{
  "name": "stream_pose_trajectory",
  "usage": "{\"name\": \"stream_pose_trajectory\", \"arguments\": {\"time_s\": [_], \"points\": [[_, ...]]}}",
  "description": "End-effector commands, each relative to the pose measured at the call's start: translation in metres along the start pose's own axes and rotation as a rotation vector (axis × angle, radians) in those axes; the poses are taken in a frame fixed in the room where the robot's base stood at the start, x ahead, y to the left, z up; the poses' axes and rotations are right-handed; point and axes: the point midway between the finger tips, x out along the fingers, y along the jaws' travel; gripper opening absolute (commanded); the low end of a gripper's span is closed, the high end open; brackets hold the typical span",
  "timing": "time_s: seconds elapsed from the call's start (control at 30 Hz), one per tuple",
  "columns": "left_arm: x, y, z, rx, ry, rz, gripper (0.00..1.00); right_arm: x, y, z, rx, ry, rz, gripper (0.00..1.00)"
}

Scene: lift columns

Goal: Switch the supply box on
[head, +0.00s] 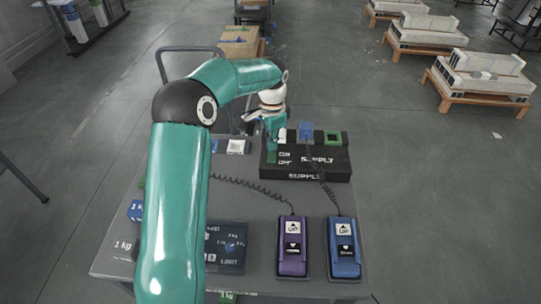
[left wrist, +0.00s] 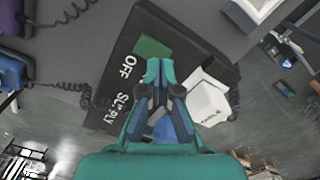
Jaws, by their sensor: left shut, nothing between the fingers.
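The supply box (head: 325,166) is a black box marked SUPPLY at the back of the grey table, with ON and OFF labels at its left end. In the left wrist view the box (left wrist: 112,85) lies beneath my gripper. A green piece (left wrist: 150,47), perhaps its switch, is beside the OFF label and partly hidden by my fingers. My left gripper (left wrist: 160,72) is shut and empty, pointing down over that end; it also shows in the head view (head: 274,133). I cannot tell whether the tips touch the green piece. My right gripper is not in view.
A blue plug (head: 305,131) and a green-rimmed socket (head: 333,138) are on the box top. A purple pendant (head: 292,248) and a blue pendant (head: 343,248) with coiled cables lie in front. A white piece (left wrist: 209,97) is close beside my fingers.

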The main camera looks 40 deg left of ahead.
Motion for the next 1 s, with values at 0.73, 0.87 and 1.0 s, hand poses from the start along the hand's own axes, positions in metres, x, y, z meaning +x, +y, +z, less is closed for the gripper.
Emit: {"name": "stream_pose_trajectory", "arguments": {"time_s": [0.73,0.87,1.0], "points": [[0.012,0.0,0.001,-0.001,0.0,0.0,0.0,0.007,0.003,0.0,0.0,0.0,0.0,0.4],[0.014,-0.001,0.001,-0.002,0.0,0.0,0.0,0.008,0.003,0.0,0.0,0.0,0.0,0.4],[0.016,-0.001,0.001,-0.002,0.0,0.0,0.0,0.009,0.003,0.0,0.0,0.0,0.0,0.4]]}}
